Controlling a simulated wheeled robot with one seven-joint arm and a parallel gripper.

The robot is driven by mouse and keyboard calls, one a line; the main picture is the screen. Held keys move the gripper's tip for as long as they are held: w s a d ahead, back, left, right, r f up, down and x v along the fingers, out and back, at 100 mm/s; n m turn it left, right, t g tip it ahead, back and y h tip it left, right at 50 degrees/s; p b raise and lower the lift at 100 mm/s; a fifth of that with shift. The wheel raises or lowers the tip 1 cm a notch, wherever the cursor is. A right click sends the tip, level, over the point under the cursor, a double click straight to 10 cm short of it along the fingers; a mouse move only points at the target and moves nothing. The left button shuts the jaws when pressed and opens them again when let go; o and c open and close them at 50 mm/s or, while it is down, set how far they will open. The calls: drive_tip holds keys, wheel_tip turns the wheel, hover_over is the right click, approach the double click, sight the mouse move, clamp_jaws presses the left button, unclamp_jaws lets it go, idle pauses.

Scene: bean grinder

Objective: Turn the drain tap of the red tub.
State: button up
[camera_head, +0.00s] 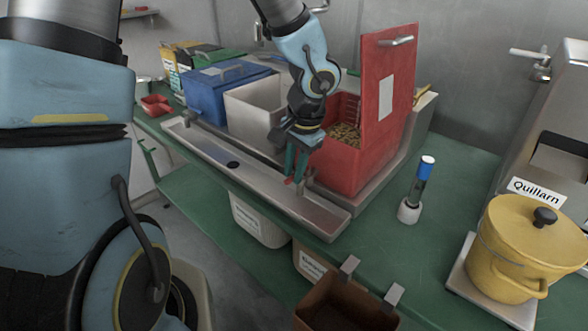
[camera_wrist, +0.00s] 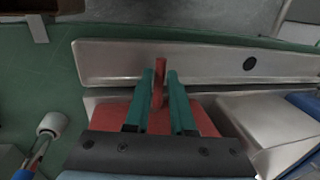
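The red tub (camera_head: 338,168) stands on the counter with its lid (camera_head: 387,97) raised and brown beans inside. It also shows below the fingers in the wrist view (camera_wrist: 203,120). Its red tap handle (camera_wrist: 159,84) sticks out at the tub's front, over the metal trough. My gripper (camera_wrist: 160,76) points down at the tub's front, with its teal fingers on both sides of the handle. A narrow gap seems to show beside the handle, so the fingers look open around it. In the head view my gripper (camera_head: 294,180) hides most of the tap.
The metal trough (camera_head: 308,207) runs along the counter front. A pale tub (camera_head: 253,112) and a blue tub (camera_head: 212,97) stand left of the red tub. A small brush-like tool in a holder (camera_head: 409,210) and a yellow pot (camera_head: 512,255) are to the right. A brown bin (camera_head: 342,306) hangs below.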

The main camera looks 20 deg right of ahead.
clamp_jaws()
idle(1.0)
